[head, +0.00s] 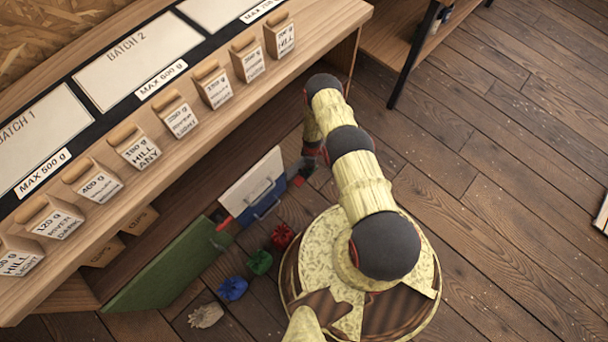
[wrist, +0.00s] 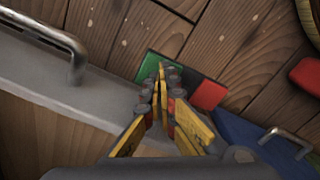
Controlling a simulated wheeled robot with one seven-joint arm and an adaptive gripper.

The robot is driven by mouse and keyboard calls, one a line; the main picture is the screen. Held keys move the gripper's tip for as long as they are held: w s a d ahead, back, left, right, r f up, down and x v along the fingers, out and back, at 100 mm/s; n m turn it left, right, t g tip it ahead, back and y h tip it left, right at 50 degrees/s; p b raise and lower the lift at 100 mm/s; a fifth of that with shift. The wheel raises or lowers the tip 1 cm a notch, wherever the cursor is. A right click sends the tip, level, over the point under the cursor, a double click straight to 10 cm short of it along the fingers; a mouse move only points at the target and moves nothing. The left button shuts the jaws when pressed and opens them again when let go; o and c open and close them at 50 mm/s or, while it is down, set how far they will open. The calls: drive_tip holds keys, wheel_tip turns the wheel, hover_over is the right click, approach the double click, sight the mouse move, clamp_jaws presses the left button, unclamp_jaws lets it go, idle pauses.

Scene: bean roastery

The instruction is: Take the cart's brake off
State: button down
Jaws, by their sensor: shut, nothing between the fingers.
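A grey body with a metal handle (wrist: 78,62), seemingly the cart, fills the left of the wrist view. Beside it, low over the floor, lie a green pad (wrist: 151,66) and a red pad (wrist: 208,94), which look like brake pedals. My gripper (wrist: 168,72) is shut and empty, its tips over the line between the two pads. In the head view my gripper (head: 302,170) is small and partly hidden by my arm, beside a white panel (head: 252,188) and a red patch (head: 298,181).
A blue panel with a handle (wrist: 262,140) lies to the right in the wrist view. A long wooden shelf with labelled bags (head: 180,115) overhangs on the left. Red, green and blue bundles (head: 260,262) and a glove (head: 206,315) lie on the floor.

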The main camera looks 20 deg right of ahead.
drive_tip(key=shift+f, duration=0.5)
drive_tip(key=shift+r+p, duration=2)
drive_tip(key=shift+r, duration=1.55)
drive_tip(key=shift+s+f, duration=0.1)
